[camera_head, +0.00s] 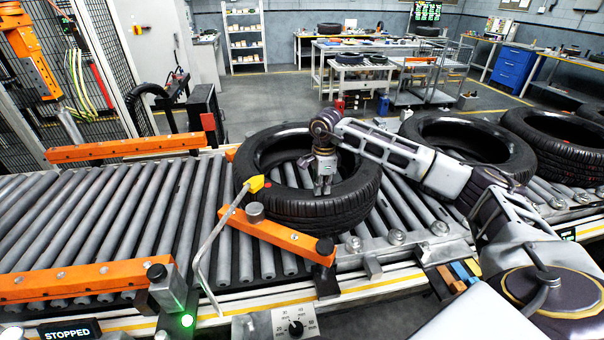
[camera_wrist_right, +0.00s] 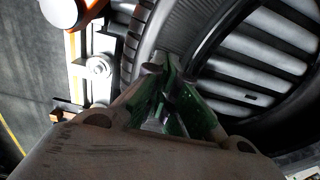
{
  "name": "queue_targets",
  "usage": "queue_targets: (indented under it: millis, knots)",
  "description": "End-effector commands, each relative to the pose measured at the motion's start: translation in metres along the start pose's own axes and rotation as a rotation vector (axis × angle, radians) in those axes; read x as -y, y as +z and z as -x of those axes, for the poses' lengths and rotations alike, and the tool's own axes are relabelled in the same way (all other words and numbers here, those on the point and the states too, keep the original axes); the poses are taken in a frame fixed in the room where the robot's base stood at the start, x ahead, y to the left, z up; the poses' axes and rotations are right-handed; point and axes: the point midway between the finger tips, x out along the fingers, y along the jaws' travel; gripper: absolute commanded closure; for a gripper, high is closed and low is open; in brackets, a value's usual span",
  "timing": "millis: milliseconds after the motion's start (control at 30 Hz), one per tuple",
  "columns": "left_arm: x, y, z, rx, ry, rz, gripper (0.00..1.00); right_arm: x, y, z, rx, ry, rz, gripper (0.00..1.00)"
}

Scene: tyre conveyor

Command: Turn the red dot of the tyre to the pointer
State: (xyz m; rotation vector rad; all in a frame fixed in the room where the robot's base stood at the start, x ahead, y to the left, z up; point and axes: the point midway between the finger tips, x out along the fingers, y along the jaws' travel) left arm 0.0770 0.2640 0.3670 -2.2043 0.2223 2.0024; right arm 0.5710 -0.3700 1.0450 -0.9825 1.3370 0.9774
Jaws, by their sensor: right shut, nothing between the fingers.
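A black tyre (camera_head: 325,208) lies flat on the roller conveyor in the head view. The pointer (camera_head: 254,184) has a yellow tip on a bent grey rod and reaches the tyre's left side. I cannot clearly make out the red dot; a small reddish speck may show beside the yellow tip. My right gripper (camera_head: 322,190) points down at the tyre's near inner edge, shut and empty. In the right wrist view the tyre (camera_wrist_right: 190,45) curves behind the shut fingertips (camera_wrist_right: 165,70); whether they touch it I cannot tell. My left gripper is not in view.
Orange guide rails (camera_head: 275,233) flank the conveyor (camera_head: 120,215). More tyres (camera_head: 470,140) lie on the right, beyond my right arm. A sign reads STOPPED (camera_head: 70,330), near a green light (camera_head: 187,320) and a dial (camera_head: 295,327). The rollers at left are bare.

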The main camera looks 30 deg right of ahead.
Motion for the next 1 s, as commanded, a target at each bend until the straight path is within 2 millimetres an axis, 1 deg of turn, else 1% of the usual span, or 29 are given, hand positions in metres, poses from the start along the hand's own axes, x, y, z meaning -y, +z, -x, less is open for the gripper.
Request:
queue_targets:
  millis: [33, 333, 1000]
  knots:
    - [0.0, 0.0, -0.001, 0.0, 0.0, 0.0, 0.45, -0.002, 0.002, -0.007, -0.001, 0.008, 0.004, 1.0]
    - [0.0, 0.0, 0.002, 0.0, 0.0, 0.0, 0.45, -0.002, 0.001, -0.003, -0.001, 0.007, 0.003, 1.0]
    - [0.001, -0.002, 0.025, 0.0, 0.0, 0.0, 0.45, 0.0, 0.0, 0.043, -0.001, 0.0, 0.0, 1.0]
